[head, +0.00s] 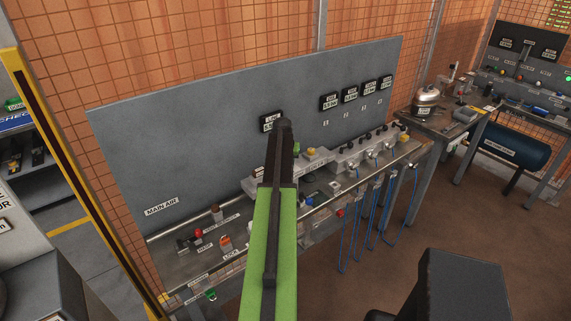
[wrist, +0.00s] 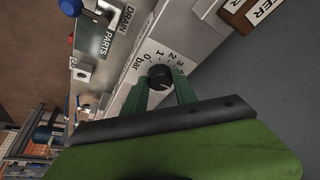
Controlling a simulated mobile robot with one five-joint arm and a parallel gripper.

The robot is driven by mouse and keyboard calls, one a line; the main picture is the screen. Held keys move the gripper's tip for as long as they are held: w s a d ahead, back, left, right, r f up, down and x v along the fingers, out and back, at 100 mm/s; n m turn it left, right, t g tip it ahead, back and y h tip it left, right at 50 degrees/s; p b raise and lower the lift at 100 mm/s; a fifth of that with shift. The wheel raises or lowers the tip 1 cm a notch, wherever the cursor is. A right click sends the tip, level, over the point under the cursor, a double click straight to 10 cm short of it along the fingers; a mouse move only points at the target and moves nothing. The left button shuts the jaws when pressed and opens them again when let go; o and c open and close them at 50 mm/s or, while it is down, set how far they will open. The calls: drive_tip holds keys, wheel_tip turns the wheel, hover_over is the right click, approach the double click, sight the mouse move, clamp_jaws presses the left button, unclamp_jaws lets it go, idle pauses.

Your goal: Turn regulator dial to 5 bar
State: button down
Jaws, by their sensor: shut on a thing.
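The regulator dial (wrist: 160,71) is a round black knob on a light grey block in the wrist view. A printed scale (wrist: 151,57) around it shows "0 bar" and rising numbers; the far part is partly cut off by my finger. My gripper (wrist: 161,85) has its two green fingers on either side of the knob, shut on it. I cannot clearly read where the knob points. In the head view, my green and black arm hides the dial and the fingers. The black line gauge (head: 270,121) is partly behind the arm, its reading too small to trust.
A grey back panel (head: 200,140) stands behind the bench with several more black gauges (head: 349,94) at right. Blue hoses (head: 362,215) hang from the bench front. A red knob (head: 198,232) sits at left. In the wrist view, a "DRAIN" label (wrist: 123,18) lies near the dial.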

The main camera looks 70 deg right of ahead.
drive_tip(key=shift+w+d+r, duration=0.1)
drive_tip(key=shift+w, duration=0.05)
drive_tip(key=c, duration=1)
unclamp_jaws()
drive_tip(key=shift+a+r+p, duration=0.2)
drive_tip(key=shift+r+p, duration=0.15)
drive_tip(key=shift+p, duration=0.15)
drive_tip(key=p+v, duration=1.5)
drive_tip(key=v, duration=0.1)
drive_tip(key=shift+s+r, duration=0.25)
drive_tip(key=shift+a, duration=0.1)
